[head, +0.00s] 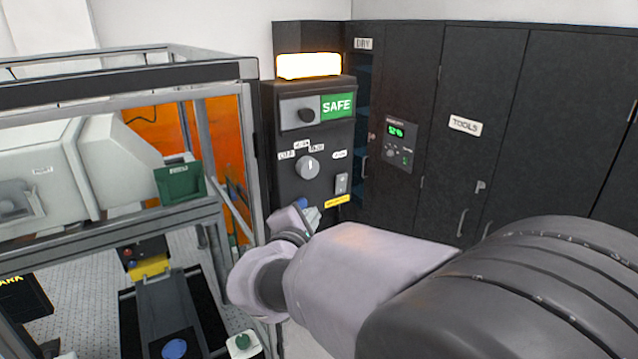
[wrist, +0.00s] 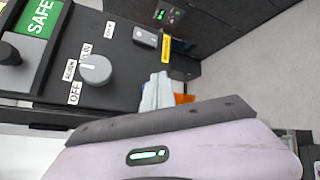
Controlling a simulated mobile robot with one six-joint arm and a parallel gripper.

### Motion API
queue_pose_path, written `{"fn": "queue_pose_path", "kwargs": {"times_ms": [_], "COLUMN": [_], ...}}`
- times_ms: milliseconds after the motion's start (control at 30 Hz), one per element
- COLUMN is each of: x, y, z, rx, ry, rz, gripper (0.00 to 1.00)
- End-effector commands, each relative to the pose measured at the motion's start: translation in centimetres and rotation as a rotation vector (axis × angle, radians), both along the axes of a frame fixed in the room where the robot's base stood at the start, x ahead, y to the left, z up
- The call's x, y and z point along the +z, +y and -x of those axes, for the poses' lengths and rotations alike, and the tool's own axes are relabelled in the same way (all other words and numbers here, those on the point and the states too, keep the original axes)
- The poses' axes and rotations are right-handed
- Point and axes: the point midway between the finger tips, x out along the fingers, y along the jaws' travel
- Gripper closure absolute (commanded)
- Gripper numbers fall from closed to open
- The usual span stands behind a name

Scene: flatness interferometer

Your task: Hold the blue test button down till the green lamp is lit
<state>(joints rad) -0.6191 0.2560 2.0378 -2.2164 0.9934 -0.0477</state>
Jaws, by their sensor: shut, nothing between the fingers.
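The black control panel (head: 288,160) stands at the centre of the head view. A small blue part (head: 301,202), which looks like the test button, shows low on it, just above my gripper (head: 312,218). My gripper is shut and empty at the lower panel; whether it touches the blue part I cannot tell. In the wrist view my gripper's fingertips (wrist: 157,92) are together against the panel's lower area, and the button is hidden. A green SAFE sign (head: 337,106) is at the panel's top right. No separate green lamp can be made out.
A glowing amber-white beacon (head: 309,66) tops the panel. A rotary knob (head: 307,167) and a grey switch plate (head: 341,183) sit above my gripper. The framed instrument enclosure (head: 130,93) is close on the left. Dark cabinets (head: 478,80) stand on the right.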

Motion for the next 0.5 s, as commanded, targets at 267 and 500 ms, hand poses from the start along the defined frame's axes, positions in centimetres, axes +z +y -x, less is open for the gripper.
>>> {"fn": "queue_pose_path", "kwargs": {"times_ms": [267, 500], "x": [-0.11, -0.09], "y": [0.73, 0.73], "z": [-1.1, -1.09], "rx": [0.001, 0.0], "ry": [-0.001, 0.0], "rz": [0.0, 0.0], "gripper": [1.0, 1.0]}}
